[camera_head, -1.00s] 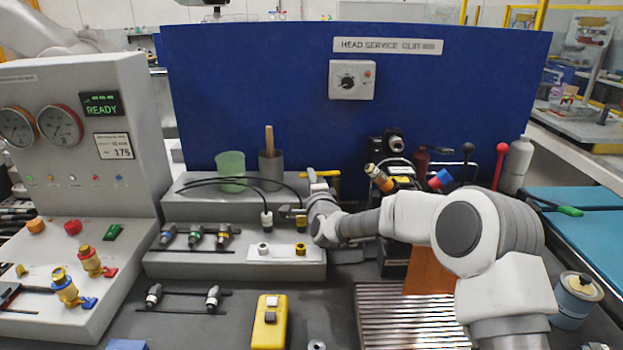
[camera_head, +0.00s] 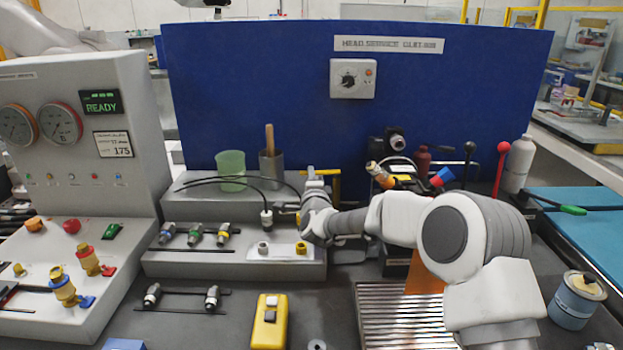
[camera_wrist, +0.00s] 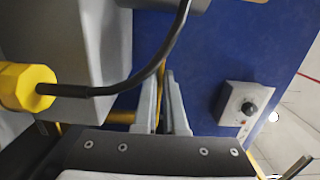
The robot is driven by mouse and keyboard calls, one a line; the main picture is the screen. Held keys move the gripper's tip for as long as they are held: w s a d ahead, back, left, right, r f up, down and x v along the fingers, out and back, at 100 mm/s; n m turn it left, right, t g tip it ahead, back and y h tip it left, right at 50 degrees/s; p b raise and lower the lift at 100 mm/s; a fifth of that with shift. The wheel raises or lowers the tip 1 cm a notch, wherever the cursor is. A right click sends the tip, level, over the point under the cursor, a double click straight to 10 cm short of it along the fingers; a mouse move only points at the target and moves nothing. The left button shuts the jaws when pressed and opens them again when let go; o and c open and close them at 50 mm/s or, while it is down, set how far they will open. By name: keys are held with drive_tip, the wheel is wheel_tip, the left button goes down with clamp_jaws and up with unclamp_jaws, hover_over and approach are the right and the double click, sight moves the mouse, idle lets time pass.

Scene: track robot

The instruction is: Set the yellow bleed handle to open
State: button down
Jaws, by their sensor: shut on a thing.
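The yellow bleed handle (camera_head: 328,172) is a thin yellow bar with a post going down. It stands in front of the blue panel, at the right end of the grey stepped block. My gripper (camera_head: 312,175) is at the bar's left end, fingers pointing up in the head view. In the wrist view my gripper's fingers (camera_wrist: 163,100) are close together with a narrow yellow strip of the handle (camera_wrist: 161,78) between them. The fingers hide part of the handle, and its open mark is not visible.
A yellow connector (camera_wrist: 27,87) with a black cable hangs close left of my fingers. The blue panel (camera_head: 240,90) with a dial box (camera_head: 353,79) stands behind. A green cup (camera_head: 230,172) and grey cup (camera_head: 271,170) stand left. Bottles and levers stand right.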

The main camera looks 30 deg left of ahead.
drive_tip(key=c, duration=1)
unclamp_jaws()
drive_tip(key=v, duration=1.7)
drive_tip(key=shift+s+d+b, duration=0.1)
drive_tip(key=shift+s+b, duration=0.15)
drive_tip(key=shift+b, duration=0.1)
